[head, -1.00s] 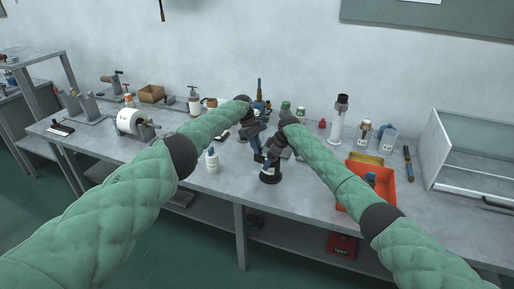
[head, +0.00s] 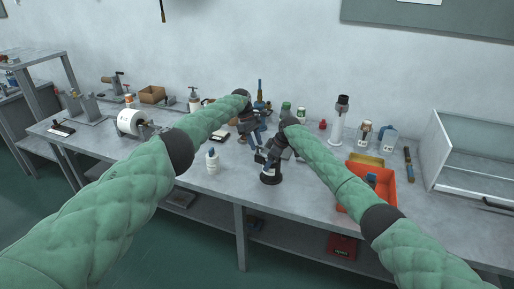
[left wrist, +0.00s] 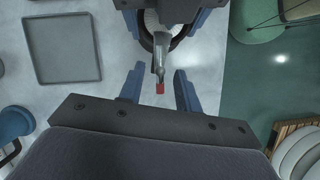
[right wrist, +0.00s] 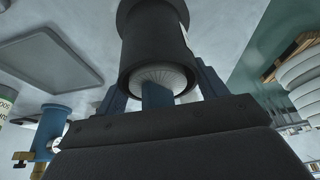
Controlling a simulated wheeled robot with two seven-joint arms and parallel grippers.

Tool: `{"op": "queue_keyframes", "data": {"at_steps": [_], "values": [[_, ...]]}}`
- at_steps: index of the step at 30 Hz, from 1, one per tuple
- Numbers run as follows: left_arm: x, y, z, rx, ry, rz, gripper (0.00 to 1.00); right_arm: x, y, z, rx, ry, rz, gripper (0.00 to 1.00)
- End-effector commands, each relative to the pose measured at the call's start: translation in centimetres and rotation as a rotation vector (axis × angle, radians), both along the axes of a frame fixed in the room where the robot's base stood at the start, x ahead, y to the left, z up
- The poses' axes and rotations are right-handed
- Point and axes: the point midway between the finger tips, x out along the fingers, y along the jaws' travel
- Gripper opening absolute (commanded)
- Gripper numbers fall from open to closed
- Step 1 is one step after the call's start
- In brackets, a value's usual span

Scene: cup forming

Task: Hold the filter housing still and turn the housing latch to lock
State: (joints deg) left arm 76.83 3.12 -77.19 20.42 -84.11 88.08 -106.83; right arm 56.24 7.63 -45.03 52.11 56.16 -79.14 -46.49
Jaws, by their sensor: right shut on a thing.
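The filter housing (head: 270,175) is a dark upright cylinder near the table's front edge. In the right wrist view the black housing (right wrist: 154,35) is large, with a white pleated filter inside its rim. My right gripper (head: 266,160) is shut on the housing, one blue finger on each side. The housing latch (left wrist: 160,75) is a pale lever with a red tip, pointing out from the housing's ring in the left wrist view. My left gripper (left wrist: 159,72) is open; the latch shows between its spread fingers, with gaps on both sides. Any contact cannot be told.
An orange bin (head: 352,201) is to the right. A flat grey tray (left wrist: 62,78) lies beside the housing. Bare table (head: 310,190) shows between housing and bin.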

Motion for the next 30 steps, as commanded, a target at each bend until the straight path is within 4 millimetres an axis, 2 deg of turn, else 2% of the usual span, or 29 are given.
{"op": "queue_keyframes", "data": {"at_steps": [3,9,15,21,30], "values": [[0.6,0.9,2.4,0.0,-0.002,0.002,0.34,0.0,0.0,0.0,0.0,0.0,0.0,0.34],[1.3,2.0,5.7,0.001,-0.001,0.001,0.34,0.0,0.0,0.0,0.0,0.0,0.0,0.34],[1.8,2.8,7.8,0.001,0.0,0.001,0.34,0.0,0.0,0.0,0.0,0.0,0.0,0.34],[1.9,3.0,8.4,0.0,0.0,0.001,0.34,0.0,0.0,0.0,0.0,0.0,0.0,0.34],[1.9,3.1,8.2,0.001,0.003,0.001,0.33,0.0,0.0,0.0,0.0,0.0,0.0,0.34]]}}
